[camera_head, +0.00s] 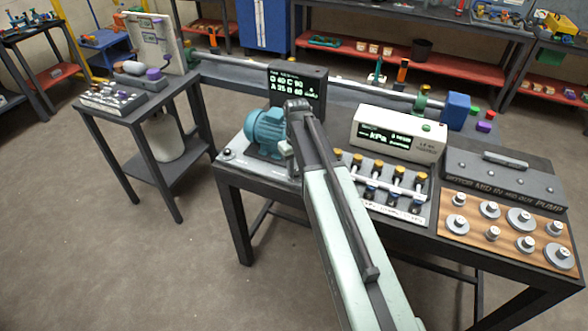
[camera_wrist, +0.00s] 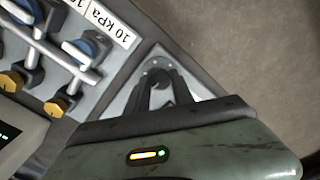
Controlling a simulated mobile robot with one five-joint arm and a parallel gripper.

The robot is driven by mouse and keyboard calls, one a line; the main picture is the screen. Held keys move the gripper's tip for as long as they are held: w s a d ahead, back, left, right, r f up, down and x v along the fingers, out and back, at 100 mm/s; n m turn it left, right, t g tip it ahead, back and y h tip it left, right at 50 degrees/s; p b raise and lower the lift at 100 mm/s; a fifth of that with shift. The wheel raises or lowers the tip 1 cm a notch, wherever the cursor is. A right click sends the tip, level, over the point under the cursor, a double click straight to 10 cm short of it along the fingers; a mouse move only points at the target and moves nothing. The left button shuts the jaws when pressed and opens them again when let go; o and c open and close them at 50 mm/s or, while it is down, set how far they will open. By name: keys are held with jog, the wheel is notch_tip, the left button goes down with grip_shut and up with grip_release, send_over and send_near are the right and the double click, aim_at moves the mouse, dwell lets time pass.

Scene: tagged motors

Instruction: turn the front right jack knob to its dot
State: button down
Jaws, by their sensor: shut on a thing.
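The teal motor (camera_head: 265,132) sits on a pale base plate (camera_head: 250,163) at the left of the bench, with a small jack knob (camera_head: 228,153) at its front left. My arm covers the plate's right part in the head view. In the wrist view, my gripper (camera_wrist: 157,82) is shut on a dark round knob (camera_wrist: 158,75), which stands on a grey corner plate (camera_wrist: 189,82). The fingers lie on either side of it. Small pale marks show on the plate around the knob; which one is the dot, I cannot tell.
A valve manifold (camera_head: 385,185) stands close to the right of my arm; its 10 kPa label (camera_wrist: 112,22) shows near the gripper. Behind are a display box (camera_head: 300,87) and a kPa meter (camera_head: 397,133). Round weights (camera_head: 490,210) lie on a wooden board at right.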

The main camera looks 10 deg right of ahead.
aim_at(296, 171)
jog(key=shift+w+n, duration=0.15)
jog(key=shift+n, duration=0.15)
dwell(0.4)
jog(key=c, duration=1.1)
grip_release()
notch_tip(296, 171, up, 8)
jog(key=p, duration=0.8)
jog(key=shift+f, duration=0.1)
